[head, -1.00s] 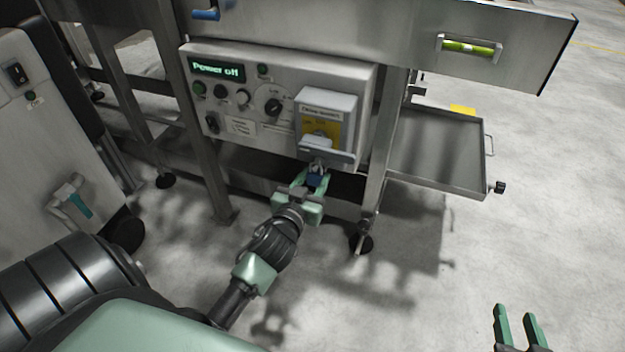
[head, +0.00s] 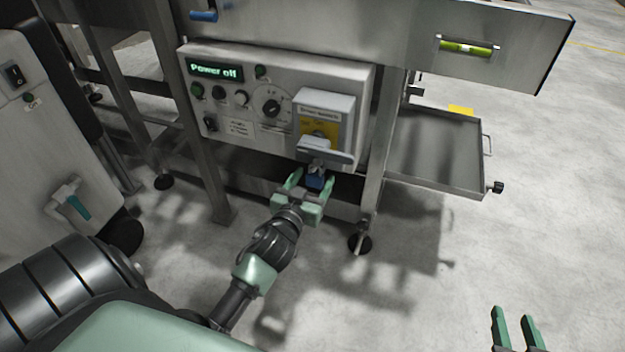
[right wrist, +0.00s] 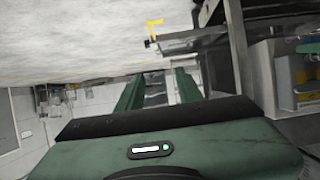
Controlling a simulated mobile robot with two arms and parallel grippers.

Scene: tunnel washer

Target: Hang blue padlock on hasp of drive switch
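The drive switch (head: 322,118) is a grey box with a yellow plate on the right of the control panel. A grey handle or hasp part (head: 325,152) juts from its lower front. My left gripper (head: 311,185) is open around the padlock from below, with a finger on each side and gaps visible. My right gripper (head: 515,322) is open and empty at the lower right; its fingers also show in the right wrist view (right wrist: 157,88).
The control panel (head: 225,110) reads "Power off" and carries knobs and buttons. A metal tray (head: 440,150) juts out right of the frame leg (head: 385,140). A grey cabinet (head: 50,150) stands at left. The floor at right is clear.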

